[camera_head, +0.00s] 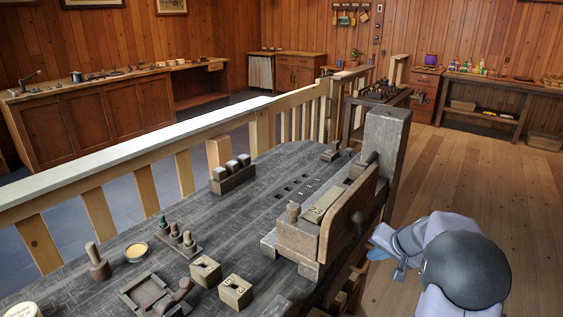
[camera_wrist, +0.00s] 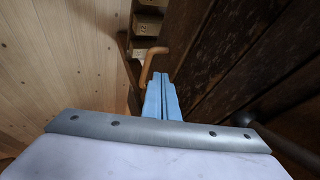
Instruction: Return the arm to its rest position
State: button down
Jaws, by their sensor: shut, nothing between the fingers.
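My gripper (camera_wrist: 162,84) shows its two pale blue fingers pressed together with nothing between them in the wrist view. In the head view, my gripper (camera_head: 380,243) is at the right of the workbench (camera_head: 250,213), beside its right side and below the level of its top. My arm's grey and pale lilac links fill the lower right of that view. The wrist view shows a curved orange-brown handle (camera_wrist: 150,62) just beyond the fingertips; I cannot tell whether they touch it. Dark planks lie close on the right of the fingers.
A wooden vise (camera_head: 340,217) rises at the bench's right edge, close to my gripper. Wooden blocks (camera_head: 235,291), a small rack (camera_head: 232,174) and turned pieces stand on the bench. A railing (camera_head: 180,165) runs behind it. The plank floor (camera_head: 480,185) at the right is open.

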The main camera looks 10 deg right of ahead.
jog(key=s+a+f+g+y, duration=0.1)
jog(key=s+a+f+g, duration=0.2)
jog(key=s+f, duration=0.35)
jog(key=s+a+f+g, duration=0.3)
jog(key=s, duration=0.7)
jog(key=s+a+r+n+g+h, duration=0.1)
jog(key=s+a+n+g, duration=0.1)
jog(key=s+a, duration=0.4)
jog(key=s+a+n+g, duration=0.1)
jog(key=s+a+n, duration=0.25)
jog(key=s, duration=0.45)
jog(key=w+a+r+n+t+p, duration=0.1)
jog(key=a+r+n+t, duration=0.15)
jog(key=a+r, duration=0.35)
notch_tip(320, 180, up, 16)
jog(key=p, duration=1.6)
jog(key=shift+w+a+f+g+h+p, duration=0.15)
jog(key=shift+a+f+g+h+p, duration=0.05)
jog(key=shift+a+g+h+p, duration=0.25)
